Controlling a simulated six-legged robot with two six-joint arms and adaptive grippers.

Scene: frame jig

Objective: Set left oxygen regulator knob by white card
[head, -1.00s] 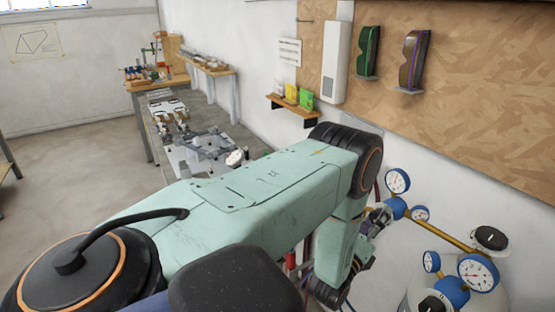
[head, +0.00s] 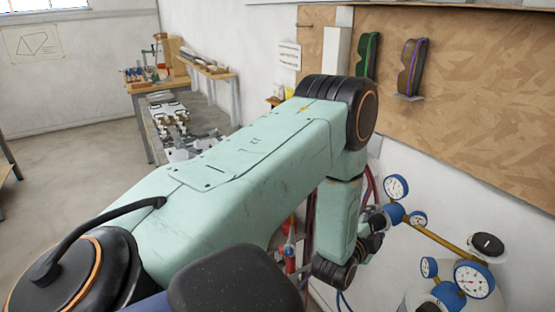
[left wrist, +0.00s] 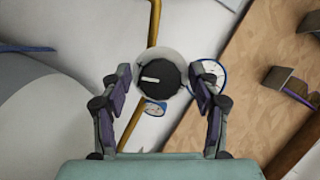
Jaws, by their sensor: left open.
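The left oxygen regulator has a blue body (head: 393,213), a large gauge (head: 396,187) and a small gauge (head: 418,219) in the head view. My left gripper (head: 377,217) is at its left side and hides its knob there. In the left wrist view the black knob (left wrist: 161,79), with a white pointer mark aimed left, lies between the spread fingers of my gripper (left wrist: 161,74). Gaps show on both sides of the knob. A white card (head: 289,54) with lines of print, too small to read, hangs on the wall. My right gripper is out of view.
A second blue regulator with a large gauge (head: 474,279) stands at the lower right. Red and blue hoses hang behind my arm. Goggles (head: 411,67) hang on the board. A bench stands far left.

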